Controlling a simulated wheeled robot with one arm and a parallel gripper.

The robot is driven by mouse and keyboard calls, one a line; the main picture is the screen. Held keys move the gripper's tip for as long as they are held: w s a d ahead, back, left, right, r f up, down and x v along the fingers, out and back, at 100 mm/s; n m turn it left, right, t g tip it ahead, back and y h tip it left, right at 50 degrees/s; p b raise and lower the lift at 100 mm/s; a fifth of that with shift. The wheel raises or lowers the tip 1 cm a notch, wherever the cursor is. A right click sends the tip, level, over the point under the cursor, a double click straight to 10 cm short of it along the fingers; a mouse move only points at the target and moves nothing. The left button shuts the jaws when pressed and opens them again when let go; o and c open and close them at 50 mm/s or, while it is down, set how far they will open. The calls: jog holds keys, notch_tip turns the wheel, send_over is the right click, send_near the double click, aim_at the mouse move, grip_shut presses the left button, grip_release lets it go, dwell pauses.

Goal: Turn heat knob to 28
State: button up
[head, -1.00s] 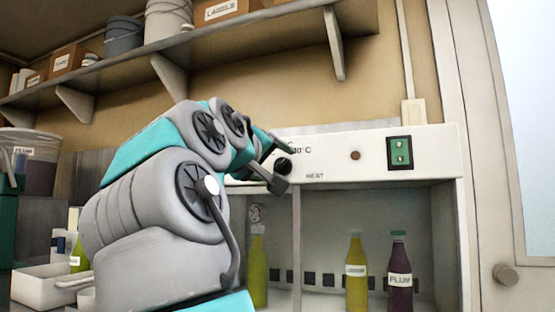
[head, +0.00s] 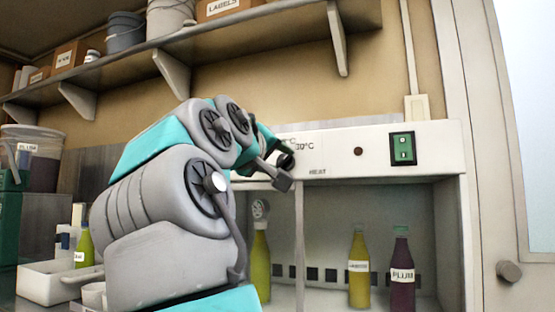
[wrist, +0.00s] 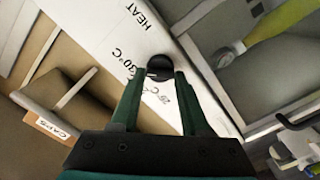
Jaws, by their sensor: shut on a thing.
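The black round heat knob (wrist: 160,66) sits on the white control panel (wrist: 105,35), with a small pale mark showing on it. In the wrist view it lies between the two green fingers of my gripper (wrist: 158,77), which is shut on it. Printed marks near it read 20°C and 30°C, with HEAT farther along the panel. In the head view my gripper (head: 284,160) is at the panel's left part, and my arm hides much of the knob there. The exact angle of the knob is too small to read.
Below the panel is an open cabinet with a green-yellow bottle (head: 261,265), a yellow bottle (head: 358,272) and a plum bottle (head: 402,278). A green switch (head: 403,149) is right on the panel. A shelf (head: 240,32) runs above.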

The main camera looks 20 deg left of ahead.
jog(key=shift+r, duration=0.1)
grip_shut()
jog(key=shift+r+n, duration=0.3)
jog(key=shift+r, duration=0.1)
jog(key=shift+f+n+p, duration=0.55)
jog(key=shift+n+p, duration=0.1)
jog(key=shift+n, duration=0.45)
jog(key=shift+f+n, duration=0.2)
jog(key=shift+n, duration=2.7)
jog(key=shift+w, duration=0.1)
jog(key=o, duration=0.9)
grip_release()
jog(key=shift+d, duration=0.1)
jog(key=shift+c, duration=0.2)
jog(key=o, duration=0.3)
jog(key=shift+r, duration=0.1)
